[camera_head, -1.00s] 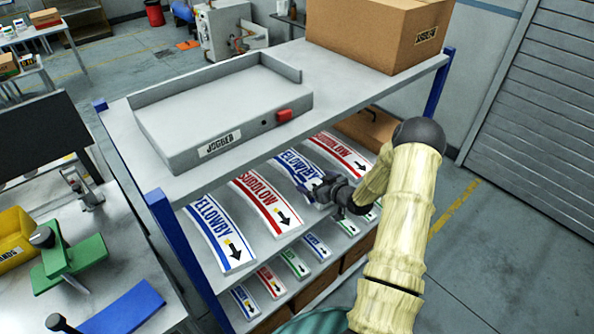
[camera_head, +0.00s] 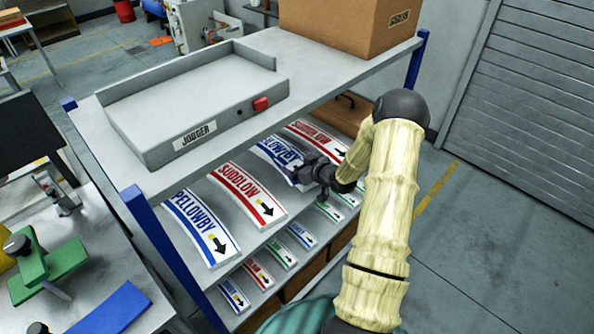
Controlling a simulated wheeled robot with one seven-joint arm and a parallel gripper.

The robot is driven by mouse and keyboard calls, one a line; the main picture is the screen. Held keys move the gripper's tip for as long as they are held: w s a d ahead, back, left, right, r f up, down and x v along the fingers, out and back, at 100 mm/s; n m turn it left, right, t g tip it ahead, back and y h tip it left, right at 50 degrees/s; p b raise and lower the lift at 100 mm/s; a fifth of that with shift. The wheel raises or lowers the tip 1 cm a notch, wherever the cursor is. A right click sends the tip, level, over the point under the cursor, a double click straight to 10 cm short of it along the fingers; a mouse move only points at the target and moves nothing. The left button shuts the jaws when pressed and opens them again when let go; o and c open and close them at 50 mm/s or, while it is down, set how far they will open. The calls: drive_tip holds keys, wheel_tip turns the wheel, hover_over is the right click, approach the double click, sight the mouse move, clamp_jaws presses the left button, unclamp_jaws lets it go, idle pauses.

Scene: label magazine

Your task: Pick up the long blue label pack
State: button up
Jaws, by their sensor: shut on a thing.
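Two long blue label packs lie on the upper inner shelf of the rack. One (camera_head: 203,229) is at the front left, flat and clear of my arm. The other (camera_head: 276,153) is further back, between two long red packs. My gripper (camera_head: 304,177) is shut on the lower right end of this further blue pack. The gripper hides that end, including its arrow, and the fingertips are too small and dark to see well. The pack still looks to lie in its row, and I cannot tell if it is lifted.
Long red packs (camera_head: 249,195) and (camera_head: 318,140) lie on either side of the held pack. Smaller packs (camera_head: 281,254) line a lower ledge. The rack's top board with the jogger tray (camera_head: 195,138) and a cardboard box (camera_head: 345,30) overhangs the shelf. A blue post (camera_head: 416,60) stands behind.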

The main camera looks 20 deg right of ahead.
wheel_tip(320, 180, up, 7)
drive_tip(key=shift+f+b, duration=0.1)
drive_tip(key=shift+b, duration=0.4)
drive_tip(key=shift+w+a, duration=0.1)
drive_tip(key=shift+w, duration=0.05)
idle(0.4)
